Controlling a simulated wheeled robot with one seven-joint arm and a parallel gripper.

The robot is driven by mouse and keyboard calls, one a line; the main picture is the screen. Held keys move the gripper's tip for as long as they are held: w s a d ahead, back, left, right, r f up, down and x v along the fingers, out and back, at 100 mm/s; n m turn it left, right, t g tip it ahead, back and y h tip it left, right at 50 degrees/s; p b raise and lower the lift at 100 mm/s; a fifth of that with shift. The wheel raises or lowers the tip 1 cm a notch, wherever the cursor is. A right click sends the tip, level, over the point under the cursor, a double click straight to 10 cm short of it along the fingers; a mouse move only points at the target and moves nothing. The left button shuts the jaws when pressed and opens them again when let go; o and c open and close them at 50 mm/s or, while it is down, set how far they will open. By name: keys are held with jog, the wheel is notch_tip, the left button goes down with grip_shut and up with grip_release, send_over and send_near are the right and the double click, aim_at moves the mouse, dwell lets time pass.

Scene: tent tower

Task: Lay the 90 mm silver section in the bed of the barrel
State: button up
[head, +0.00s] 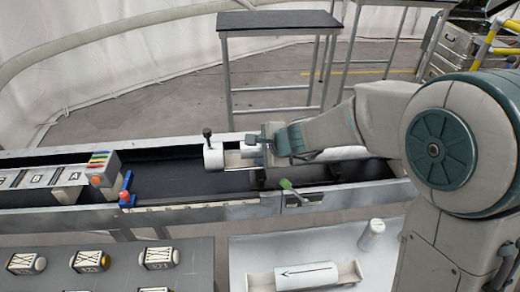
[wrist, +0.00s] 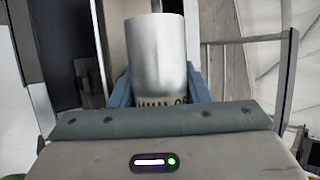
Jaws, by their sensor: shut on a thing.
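The silver section (wrist: 157,50) is a short, smooth metal cylinder with dark lettering near its lower end in the wrist view; the lettering reads partly as 90. My gripper (wrist: 160,90) is shut on it, with a blue finger on each side. In the head view my gripper (head: 262,146) is over the dark trough, at the right end of a pale barrel-like piece (head: 213,157) with a black knob on top. A light, open-topped stretch lies between that piece and my gripper. The section is hard to make out there, so I cannot tell whether it touches the bed.
A blue-and-red clip (head: 127,190) is further left. A white tray in front holds a cradle with an arrow-marked cylinder (head: 305,275) and an upright white cylinder (head: 372,235). Several marked blocks (head: 90,260) lie front left.

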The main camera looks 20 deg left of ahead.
jog(key=shift+s+d+f, duration=0.15)
jog(key=shift+d+f, duration=0.05)
jog(key=shift+f, duration=0.45)
jog(key=shift+s+d+f, duration=0.15)
jog(key=shift+f, duration=0.45)
jog(key=o, duration=1.1)
jog(key=shift+o, duration=0.2)
jog(key=shift+w+d+r, duration=0.15)
jog(key=shift+d+r, duration=0.3)
jog(key=shift+r, duration=0.05)
jog(key=shift+o, duration=0.8)
jog(key=a+r+p+v, duration=0.1)
jog(key=p+v, duration=0.2)
jog(key=v, duration=1)
jog(key=shift+r, duration=0.45)
jog(key=shift+d, duration=0.1)
jog(key=s+d+f+n+h, duration=0.1)
jog(key=s+d+n+h, duration=0.3)
jog(key=d, duration=1)
jog(key=s+d+n+g+h, duration=0.1)
jog(key=s+d+n+h, duration=0.3)
jog(key=d, duration=1)
jog(key=s+n, duration=0.2)
jog(key=s, duration=0.1)
jog(key=shift+f+g, duration=0.3)
jog(key=shift+f, duration=0.1)
